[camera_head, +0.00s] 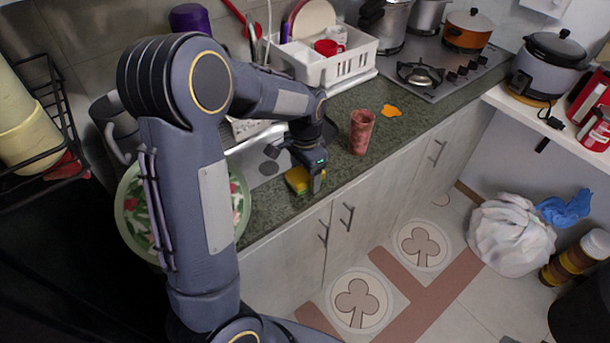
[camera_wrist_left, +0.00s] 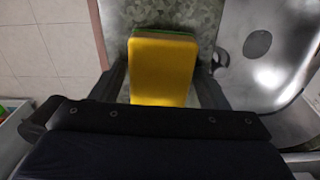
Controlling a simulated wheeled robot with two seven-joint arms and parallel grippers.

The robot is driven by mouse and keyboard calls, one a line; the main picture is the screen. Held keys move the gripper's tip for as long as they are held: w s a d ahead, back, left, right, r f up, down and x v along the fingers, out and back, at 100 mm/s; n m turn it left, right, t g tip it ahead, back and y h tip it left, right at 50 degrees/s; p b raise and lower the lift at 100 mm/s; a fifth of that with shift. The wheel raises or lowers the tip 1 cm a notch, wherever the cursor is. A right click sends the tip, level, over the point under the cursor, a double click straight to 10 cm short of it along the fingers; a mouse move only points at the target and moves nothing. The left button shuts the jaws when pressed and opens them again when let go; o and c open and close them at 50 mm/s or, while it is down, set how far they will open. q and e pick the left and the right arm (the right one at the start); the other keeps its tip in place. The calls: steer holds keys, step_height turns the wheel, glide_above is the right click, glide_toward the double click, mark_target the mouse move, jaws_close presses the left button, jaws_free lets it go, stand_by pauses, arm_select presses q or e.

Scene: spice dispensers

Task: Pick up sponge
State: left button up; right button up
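The sponge (camera_head: 297,179) is yellow and lies at the front edge of the green counter, beside the sink. In the left wrist view the sponge (camera_wrist_left: 162,68) shows its yellow face, with a thin green layer along its far edge. My left gripper (camera_head: 307,174) is down at the sponge, and a finger hides part of it in the head view. In the left wrist view the fingers of this gripper (camera_wrist_left: 163,88) stand open on either side of the sponge, close to its sides. Firm contact cannot be made out. My right gripper is not in view.
A reddish cup (camera_head: 361,131) stands on the counter right of the gripper, with a flat orange item (camera_head: 391,110) behind it. The sink (camera_wrist_left: 268,45) is close by. A white dish rack (camera_head: 325,66) and a stove (camera_head: 432,72) stand farther back.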

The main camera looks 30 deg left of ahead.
arm_select(q)
steer(key=c, duration=0.7)
steer(key=shift+c, duration=0.3)
